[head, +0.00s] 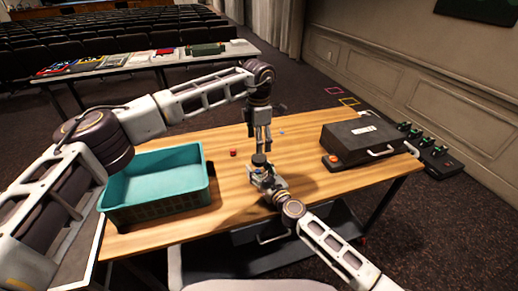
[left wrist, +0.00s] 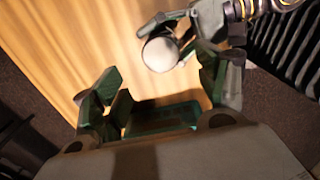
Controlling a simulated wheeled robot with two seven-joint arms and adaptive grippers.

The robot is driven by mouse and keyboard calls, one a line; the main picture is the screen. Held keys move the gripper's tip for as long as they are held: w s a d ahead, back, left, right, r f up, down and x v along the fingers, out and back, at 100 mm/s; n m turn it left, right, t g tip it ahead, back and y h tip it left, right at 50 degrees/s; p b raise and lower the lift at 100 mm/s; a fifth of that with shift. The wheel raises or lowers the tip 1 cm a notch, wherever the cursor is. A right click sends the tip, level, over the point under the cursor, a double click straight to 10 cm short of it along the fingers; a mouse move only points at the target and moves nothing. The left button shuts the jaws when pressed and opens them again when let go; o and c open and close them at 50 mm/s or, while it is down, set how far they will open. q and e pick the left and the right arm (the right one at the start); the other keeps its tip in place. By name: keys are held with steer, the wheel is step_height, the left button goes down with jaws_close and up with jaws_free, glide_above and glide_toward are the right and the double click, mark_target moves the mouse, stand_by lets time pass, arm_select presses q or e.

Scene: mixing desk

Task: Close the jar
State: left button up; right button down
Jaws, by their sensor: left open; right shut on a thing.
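The jar (head: 259,159) shows in the head view as a small, dark-topped cylinder near the middle of the wooden table. My right gripper (head: 264,175) is shut on it, coming from the front right. In the left wrist view the jar (left wrist: 161,53) shows a pale round end and a dark side. I cannot tell whether that end is a lid or an opening. My left gripper (head: 264,149) points down just above the jar. Its fingers are apart and empty, and they also show spread in the left wrist view (left wrist: 160,78).
A teal bin (head: 205,183) stands on the table's left. A small red object (head: 233,153) lies left of the jar. A black case (head: 360,140) is on the right, with an orange-topped item (head: 333,160) beside it. The table between jar and case is mostly clear.

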arm_select(q)
steer(key=shift+r, duration=2.4)
arm_select(e)
steer(key=shift+c, duration=2)
jaws_free()
steer(key=shift+v, duration=6)
arm_select(q)
steer(key=shift+s+f, duration=0.1)
arm_select(e)
steer(key=shift+s+d, duration=0.1)
